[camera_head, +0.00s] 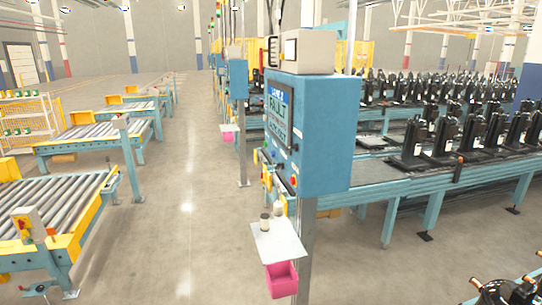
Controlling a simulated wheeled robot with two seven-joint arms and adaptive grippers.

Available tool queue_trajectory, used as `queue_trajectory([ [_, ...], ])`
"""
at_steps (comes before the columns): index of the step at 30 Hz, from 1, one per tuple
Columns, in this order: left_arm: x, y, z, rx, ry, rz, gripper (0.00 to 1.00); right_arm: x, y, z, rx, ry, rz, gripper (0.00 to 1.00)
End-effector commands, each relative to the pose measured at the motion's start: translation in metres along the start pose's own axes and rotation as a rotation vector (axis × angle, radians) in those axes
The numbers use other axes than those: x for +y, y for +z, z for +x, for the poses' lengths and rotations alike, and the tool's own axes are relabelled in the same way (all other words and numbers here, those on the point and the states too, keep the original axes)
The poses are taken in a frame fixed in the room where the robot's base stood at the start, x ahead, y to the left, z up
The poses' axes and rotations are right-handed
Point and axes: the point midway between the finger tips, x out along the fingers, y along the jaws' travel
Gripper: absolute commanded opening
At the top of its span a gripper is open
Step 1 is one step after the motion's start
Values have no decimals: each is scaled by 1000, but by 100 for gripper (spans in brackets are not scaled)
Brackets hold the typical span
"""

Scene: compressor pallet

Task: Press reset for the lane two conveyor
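A blue control cabinet (325,140) stands on a post right of the middle in the head view. Below the screen is a row of small buttons, with a red one (293,181) at the near end and green and yellow parts farther along. Their labels are too small to read. Neither of my grippers is in view.
A small shelf (278,240) with small containers and a pink bin (282,279) juts out below the cabinet. Roller conveyors (55,205) line the left. Black compressors (445,140) stand on the line at right. The aisle floor (180,230) between is clear.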

Motion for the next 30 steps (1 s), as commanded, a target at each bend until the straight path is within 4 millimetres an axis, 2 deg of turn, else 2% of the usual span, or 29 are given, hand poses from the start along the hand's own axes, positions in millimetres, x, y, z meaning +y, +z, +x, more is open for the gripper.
queue_trajectory([
  [8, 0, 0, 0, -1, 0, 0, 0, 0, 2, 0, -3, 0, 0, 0],
  [30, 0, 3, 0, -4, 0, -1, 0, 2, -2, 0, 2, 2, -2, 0],
])
